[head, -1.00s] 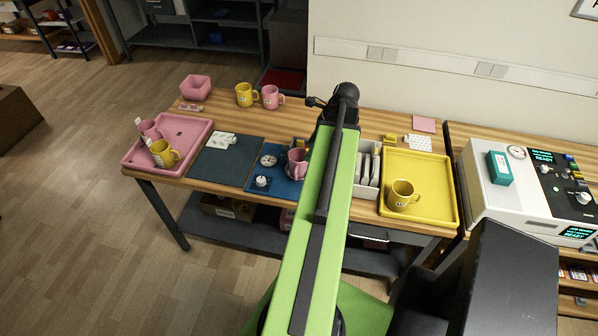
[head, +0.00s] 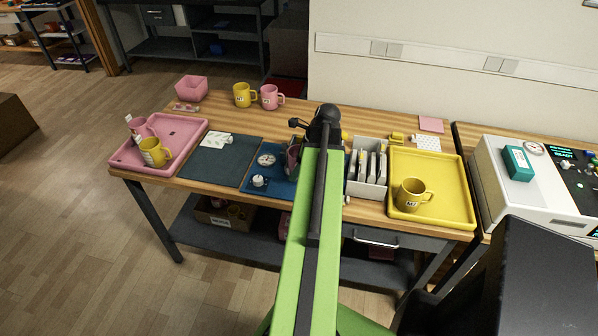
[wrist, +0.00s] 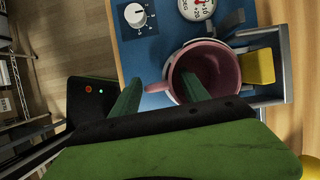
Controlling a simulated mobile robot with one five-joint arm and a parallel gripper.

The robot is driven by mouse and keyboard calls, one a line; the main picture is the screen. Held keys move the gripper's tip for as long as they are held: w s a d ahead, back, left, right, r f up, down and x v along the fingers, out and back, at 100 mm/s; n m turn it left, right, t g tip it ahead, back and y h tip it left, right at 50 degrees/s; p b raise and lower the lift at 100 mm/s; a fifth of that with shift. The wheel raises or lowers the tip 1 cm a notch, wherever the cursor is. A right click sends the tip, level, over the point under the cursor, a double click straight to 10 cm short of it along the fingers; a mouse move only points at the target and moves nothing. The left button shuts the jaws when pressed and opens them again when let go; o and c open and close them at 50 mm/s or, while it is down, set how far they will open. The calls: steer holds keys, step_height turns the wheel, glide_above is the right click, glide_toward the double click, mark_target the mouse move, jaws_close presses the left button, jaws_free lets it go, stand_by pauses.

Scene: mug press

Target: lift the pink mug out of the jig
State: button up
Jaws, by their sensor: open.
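The pink mug (wrist: 226,62) sits in the grey jig (wrist: 284,50), seen from above in the wrist view, with its handle (wrist: 157,88) pointing left. In the head view a sliver of the mug (head: 292,156) shows beside my arm, which hides the rest. My gripper (wrist: 163,84) is open with green fingers. The left finger is beyond the handle's end; the right finger overlaps the mug's opening. I cannot tell how deep it reaches or whether either finger touches the mug.
A blue board (head: 257,178) carries a dial gauge (wrist: 197,8) and a knob (wrist: 136,15) near the mug. A rack (head: 365,186) and a yellow tray (head: 456,208) stand to the right. A dark mat (head: 222,160) lies left.

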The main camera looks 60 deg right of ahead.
steer(key=shift+r, duration=0.1)
steer(key=shift+c, duration=0.2)
jaws_close()
step_height(320, 180, up, 5)
steer(key=p, duration=0.4)
steer(key=shift+f+p, duration=0.2)
steer(key=shift+p, duration=0.2)
steer(key=s+d+r+p, duration=0.3)
steer(key=s+r+p, duration=0.3)
steer(key=s, duration=0.5)
steer(key=shift+d+r, duration=0.2)
steer(key=shift+d, duration=0.05)
